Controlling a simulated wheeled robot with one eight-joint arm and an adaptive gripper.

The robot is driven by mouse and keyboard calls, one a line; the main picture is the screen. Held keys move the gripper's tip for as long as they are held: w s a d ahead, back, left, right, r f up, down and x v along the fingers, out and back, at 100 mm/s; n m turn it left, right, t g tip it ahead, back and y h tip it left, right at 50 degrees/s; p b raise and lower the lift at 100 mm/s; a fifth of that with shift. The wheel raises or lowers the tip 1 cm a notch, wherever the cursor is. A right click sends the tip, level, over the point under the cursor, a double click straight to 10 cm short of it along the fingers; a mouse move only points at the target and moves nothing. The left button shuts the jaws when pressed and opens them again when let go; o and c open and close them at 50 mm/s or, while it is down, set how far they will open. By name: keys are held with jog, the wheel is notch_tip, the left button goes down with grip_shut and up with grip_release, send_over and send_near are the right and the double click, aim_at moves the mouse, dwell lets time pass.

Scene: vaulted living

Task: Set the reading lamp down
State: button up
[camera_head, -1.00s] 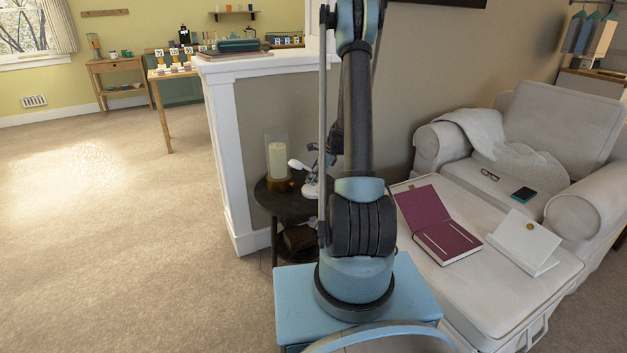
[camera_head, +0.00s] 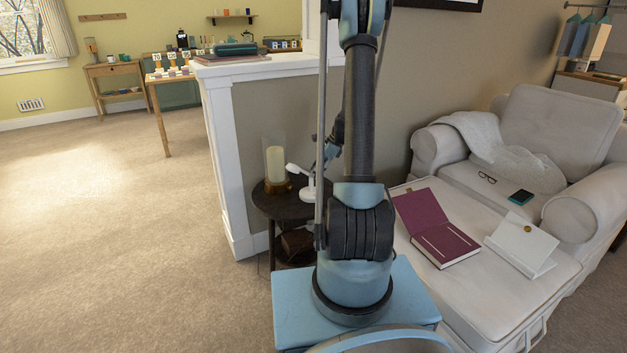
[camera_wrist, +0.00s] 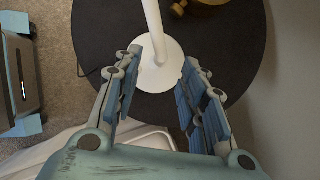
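The white reading lamp (camera_head: 308,187) stands on a small dark round side table (camera_head: 279,207); its head points left in the head view. In the wrist view I look down on the lamp's round white base (camera_wrist: 152,72) and its stem, with the base resting on the black tabletop (camera_wrist: 100,25). My gripper (camera_wrist: 162,56) is open, with its blue-padded fingers on either side of the base area and gaps to the lamp on both sides. In the head view my arm hides part of the lamp and table.
A glass candle holder with a brass base (camera_head: 275,170) stands close beside the lamp. A white half wall (camera_head: 222,160) rises behind the table. To the right, an ottoman (camera_head: 480,290) bears an open maroon book (camera_head: 440,235) and a white box-like item (camera_head: 522,240).

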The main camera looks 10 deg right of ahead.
jog(key=s+a+r+n+h, duration=0.3)
jog(key=s+r+n, duration=0.7)
jog(key=s+r, duration=0.95)
jog(key=s+f+n, duration=0.2)
jog(key=s+n, duration=0.1)
jog(key=s, duration=0.4)
jog(key=s+f+n+h, duration=0.1)
jog(key=s+n, duration=0.3)
jog(key=s, duration=0.4)
jog(key=s+f+n+h, duration=0.1)
jog(key=s+f+n, duration=0.3)
jog(key=s, duration=0.4)
jog(key=shift+d+t, duration=0.3)
jog(key=shift+d, duration=0.05)
jog(key=shift+s, duration=0.1)
